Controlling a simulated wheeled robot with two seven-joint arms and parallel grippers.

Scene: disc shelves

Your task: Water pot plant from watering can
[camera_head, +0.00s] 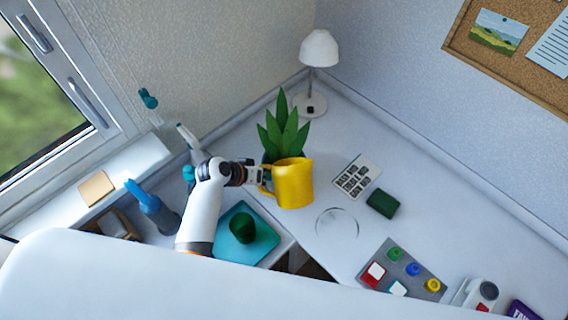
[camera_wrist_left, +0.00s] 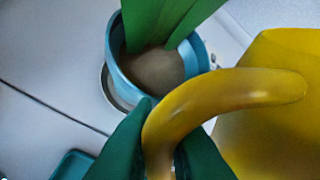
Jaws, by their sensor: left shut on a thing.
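The yellow watering can (camera_head: 294,185) is near the middle of the head view, with its handle toward my left gripper (camera_head: 264,177). My left gripper is shut on that handle. In the left wrist view, the green fingers (camera_wrist_left: 163,155) close around the yellow handle, and the can's body (camera_wrist_left: 275,110) fills the right side. The pot plant (camera_head: 283,130) has broad green leaves and stands just behind the can, which hides most of its pot in the head view. The left wrist view shows the blue pot (camera_wrist_left: 124,82) with brown soil, close beyond the handle. My right gripper is out of view.
A white lamp (camera_head: 319,48) stands in the back corner. A green cup (camera_head: 242,228) is on a teal mat (camera_head: 262,249) at front left. A keypad (camera_head: 357,177), a green block (camera_head: 382,203) and a clear disc (camera_head: 337,223) lie right of the can. A grey button board (camera_head: 415,270) is at front right.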

